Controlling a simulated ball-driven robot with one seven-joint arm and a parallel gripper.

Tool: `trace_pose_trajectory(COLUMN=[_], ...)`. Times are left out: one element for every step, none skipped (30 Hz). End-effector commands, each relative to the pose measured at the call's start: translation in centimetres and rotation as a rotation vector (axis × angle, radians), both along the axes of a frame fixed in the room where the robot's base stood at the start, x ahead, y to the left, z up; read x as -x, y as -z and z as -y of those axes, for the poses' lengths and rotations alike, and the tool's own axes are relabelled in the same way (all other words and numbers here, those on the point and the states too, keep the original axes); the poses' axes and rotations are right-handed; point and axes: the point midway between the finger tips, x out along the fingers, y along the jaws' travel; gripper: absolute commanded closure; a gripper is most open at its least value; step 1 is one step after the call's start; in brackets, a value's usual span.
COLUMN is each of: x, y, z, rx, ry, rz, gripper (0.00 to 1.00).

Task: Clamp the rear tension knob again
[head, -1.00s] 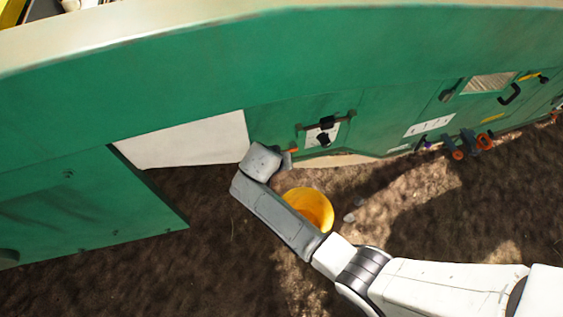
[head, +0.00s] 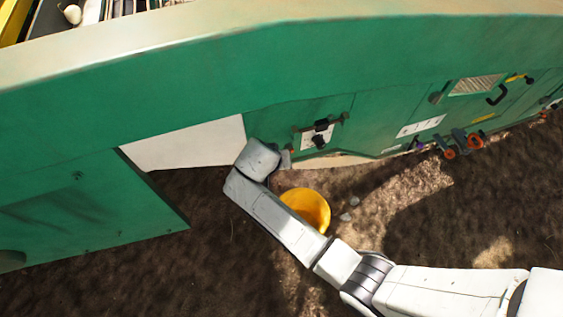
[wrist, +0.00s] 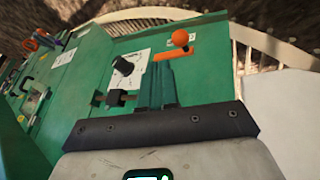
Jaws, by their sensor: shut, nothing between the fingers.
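My gripper (wrist: 157,68) shows in the wrist view with its fingers together and nothing between them. Its tips are at a green side panel (wrist: 75,105), close to an orange lever with a ball end (wrist: 180,38); I cannot tell if they touch. A black knob (wrist: 123,66) stands on a white label plate left of the fingers. Another dark knob or block (wrist: 115,97) sits lower left on a rod. I cannot tell for sure which is the rear tension knob. In the head view the black knob (head: 319,140) shows right of my wrist, which hides the fingers.
The green machine wall (head: 290,70) runs across the head view. A yellow bucket (head: 308,207) stands on the soil behind my forearm. Farther right are more handles and orange knobs (head: 475,142). A pale panel (head: 190,145) lies left of my wrist.

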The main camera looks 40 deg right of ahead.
Motion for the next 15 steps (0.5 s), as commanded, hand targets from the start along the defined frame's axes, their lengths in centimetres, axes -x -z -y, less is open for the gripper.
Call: trace_pose_trajectory(x=[0.2, 0.3, 0.4, 0.6, 0.7, 0.7, 0.8, 0.9, 1.0, 1.0, 1.1, 1.1, 1.2, 1.2, 1.2], y=[-0.9, -1.3, -1.9, -2.3, -2.7, -3.1, -3.4, -3.7, -3.9, -4.1, -4.3, -4.4, -4.5, -4.5, -4.5], z=[-0.6, -0.9, -1.3, -1.5, -1.7, -1.9, -2.1, -2.3, -2.4, -2.5, -2.6, -2.7, -2.7, -2.7, -2.7], rx=[-0.001, 0.000, 0.000, -0.001, -0.001, -0.001, -0.001, -0.001, -0.001, -0.001, 0.000, 0.000, 0.000, 0.000, 0.000], ry=[-0.004, -0.005, -0.004, -0.003, -0.003, -0.003, -0.003, -0.003, -0.003, -0.003, -0.002, -0.002, -0.002, -0.002, -0.002], rz=[0.003, 0.002, 0.003, 0.002, 0.002, 0.002, 0.002, 0.001, 0.001, 0.001, 0.000, 0.000, -0.001, -0.001, -0.001], gripper=[1.00, 1.00, 1.00, 1.00, 1.00, 1.00, 1.00, 1.00, 1.00, 1.00, 1.00, 1.00, 1.00, 1.00, 1.00])
